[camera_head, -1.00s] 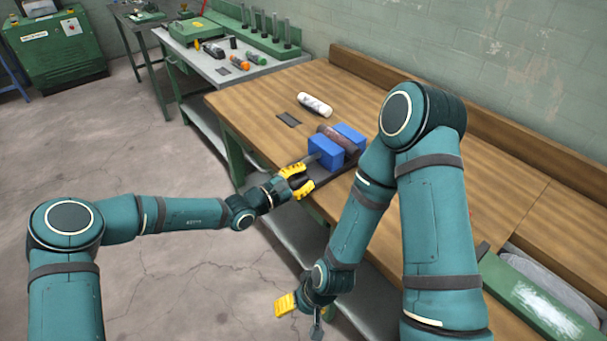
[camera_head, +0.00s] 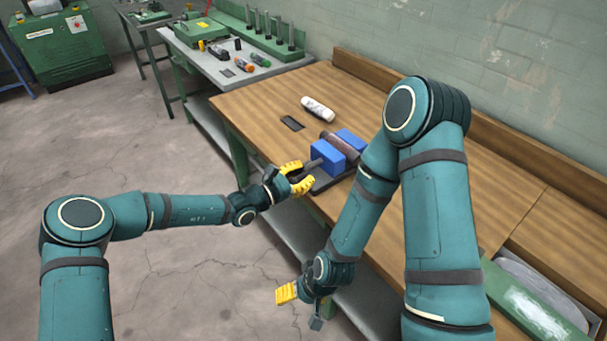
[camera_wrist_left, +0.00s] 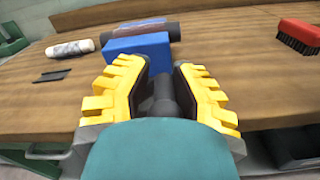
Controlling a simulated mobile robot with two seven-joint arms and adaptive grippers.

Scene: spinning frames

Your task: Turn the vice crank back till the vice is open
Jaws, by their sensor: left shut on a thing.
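The vice has two blue jaws (camera_head: 328,153) at the workbench's front edge, with a brown cylinder (camera_head: 327,141) between them. The near jaw (camera_wrist_left: 137,47) and the cylinder (camera_wrist_left: 145,31) also show in the left wrist view. My left gripper (camera_head: 302,179) is at the front of the vice, its yellow fingers on either side of the dark crank (camera_wrist_left: 163,90) and shut on it. The fingers hide part of the crank. My right gripper (camera_head: 300,306) hangs low in front of the bench, its fingers apart and empty.
A red brush (camera_wrist_left: 300,35) shows in the left wrist view. My right arm crosses in front of the bench's middle.

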